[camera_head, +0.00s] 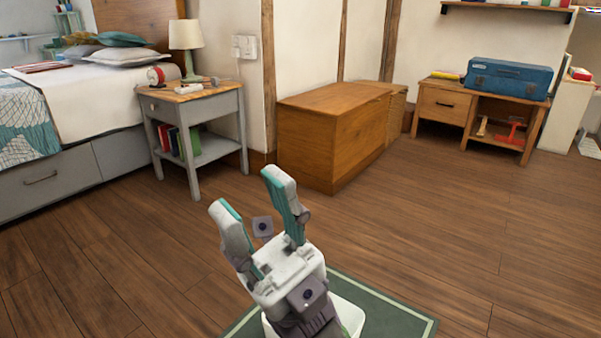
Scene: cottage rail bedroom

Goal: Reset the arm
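My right gripper (250,193) is in the head view at the lower middle, raised over the floor. Its two white fingers with teal pads point up and stand apart, with a clear gap between them. Nothing is held between the fingers. My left gripper does not show in this view.
A grey bedside table (198,105) stands beside the bed (90,95) at the left. A wooden chest (330,135) stands against the wall. A low wooden cabinet (445,105) with a blue toolbox (508,79) is at the right. The wooden floor (430,225) is clear; a green rug (385,310) lies below.

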